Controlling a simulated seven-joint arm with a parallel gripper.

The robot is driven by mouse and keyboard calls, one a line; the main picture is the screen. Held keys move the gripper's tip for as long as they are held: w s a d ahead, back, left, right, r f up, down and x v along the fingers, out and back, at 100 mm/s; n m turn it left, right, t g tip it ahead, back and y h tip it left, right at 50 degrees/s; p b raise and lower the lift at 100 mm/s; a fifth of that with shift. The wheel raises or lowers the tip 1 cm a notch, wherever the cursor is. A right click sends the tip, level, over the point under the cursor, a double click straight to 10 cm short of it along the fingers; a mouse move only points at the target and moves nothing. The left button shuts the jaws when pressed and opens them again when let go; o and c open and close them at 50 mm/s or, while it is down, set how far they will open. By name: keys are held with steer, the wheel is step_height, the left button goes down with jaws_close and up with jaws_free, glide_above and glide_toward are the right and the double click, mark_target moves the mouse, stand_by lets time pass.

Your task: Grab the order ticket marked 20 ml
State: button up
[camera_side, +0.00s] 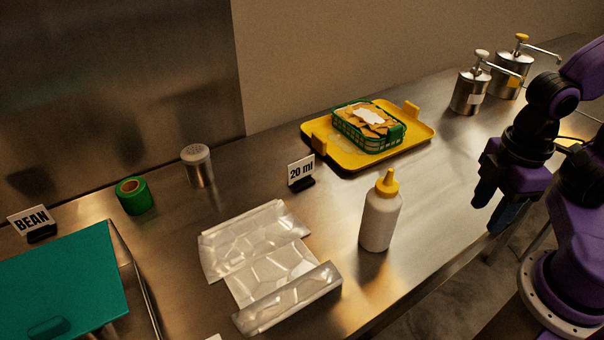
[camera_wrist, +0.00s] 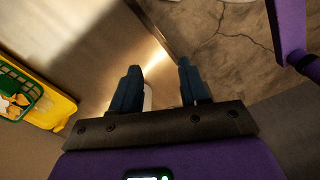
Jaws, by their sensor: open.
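The order ticket marked 20 ml (camera_side: 301,170) is a white card standing upright in a small black holder on the steel counter. In the side view it is near the middle, just left of a yellow tray. My gripper (camera_side: 490,210) is at the right, above the counter's front edge, well apart from the ticket, pointing down. In the wrist view its two dark fingers (camera_wrist: 158,90) are spread with nothing held between them. The ticket is not visible in the wrist view.
A white bottle with a yellow cap (camera_side: 380,212) stands between my gripper and the ticket. The yellow tray (camera_side: 418,128) holds a green basket (camera_side: 345,131). Crumpled foil (camera_side: 265,262), a shaker (camera_side: 198,166), green tape (camera_side: 135,196) and a BEAN ticket (camera_side: 32,221) lie left. Pump canisters (camera_side: 470,92) stand behind.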

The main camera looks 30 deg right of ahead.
step_height(320, 180, up, 5)
steer(key=w+a+r+m+g+y, duration=0.1)
steer(key=w+a+m+g+y, duration=0.2)
steer(key=w+m, duration=0.75)
steer(key=w+a+m+g+y, duration=0.2)
steer(key=w+a+m+y, duration=0.2)
steer(key=w+m, duration=0.6)
steer(key=w+d+f+m+t+y, duration=0.1)
steer(key=w+d+m+t+y, duration=0.15)
steer(key=w+d+m, duration=0.4)
steer(key=w+d+m+t+y, duration=0.2)
steer(key=w+d+m+y, duration=0.15)
steer(key=w, duration=0.65)
glide_toward(314, 156)
steer(key=x, duration=0.6)
steer(key=f+x, duration=0.1)
steer(key=x, duration=0.1)
steer(key=shift+w+a+f, duration=0.15)
steer(key=shift+w, duration=0.25)
steer(key=shift+f+x, duration=0.1)
steer(key=shift+x, duration=1.25)
steer(key=shift+f+x, duration=0.15)
steer(key=shift+x, duration=1.2)
